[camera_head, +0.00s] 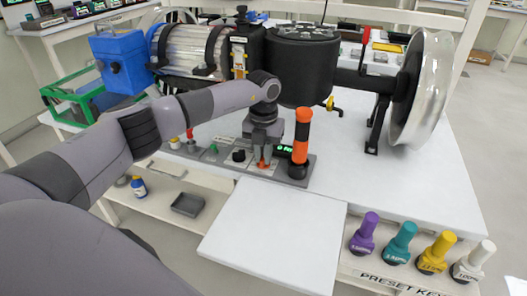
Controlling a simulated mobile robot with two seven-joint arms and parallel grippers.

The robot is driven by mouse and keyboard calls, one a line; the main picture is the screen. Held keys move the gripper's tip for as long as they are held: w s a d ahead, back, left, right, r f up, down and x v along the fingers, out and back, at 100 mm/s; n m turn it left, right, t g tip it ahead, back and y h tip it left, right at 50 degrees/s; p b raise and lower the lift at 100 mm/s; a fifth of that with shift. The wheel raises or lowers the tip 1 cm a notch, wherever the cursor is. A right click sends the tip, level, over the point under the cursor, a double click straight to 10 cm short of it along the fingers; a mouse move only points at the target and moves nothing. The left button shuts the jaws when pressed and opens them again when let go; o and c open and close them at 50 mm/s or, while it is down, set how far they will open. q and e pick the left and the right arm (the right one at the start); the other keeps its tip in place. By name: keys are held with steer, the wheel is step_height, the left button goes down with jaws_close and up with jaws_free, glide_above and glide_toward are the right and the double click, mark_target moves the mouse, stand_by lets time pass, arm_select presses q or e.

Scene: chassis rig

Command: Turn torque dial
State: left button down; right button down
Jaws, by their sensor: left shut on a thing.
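A grey control panel (230,162) lies along the front of the white bench. My left gripper (263,161) points straight down over the panel, just left of a small display with green digits (284,149). It is shut on a small dial there, which the fingers mostly hide; an orange-red part shows at the fingertips. I cannot read the dial's mark or the digits. A black knob (239,156) stands on the panel just left of the gripper. My right gripper is not in view.
An upright orange-and-black handle (301,142) stands close right of my gripper. A black cylinder rig (302,64) with a silver wheel (418,88) is behind. Purple (364,232), teal (399,243), yellow (438,253) and white keys (474,261) stand front right. A white board (272,234) juts forward.

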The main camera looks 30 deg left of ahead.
arm_select(q)
steer(key=m, duration=0.6)
steer(key=shift+m, duration=0.3)
steer(key=m, duration=0.4)
steer(key=shift+m, duration=1.6)
steer(key=c, duration=1.1)
jaws_free()
steer(key=shift+r, duration=3.6)
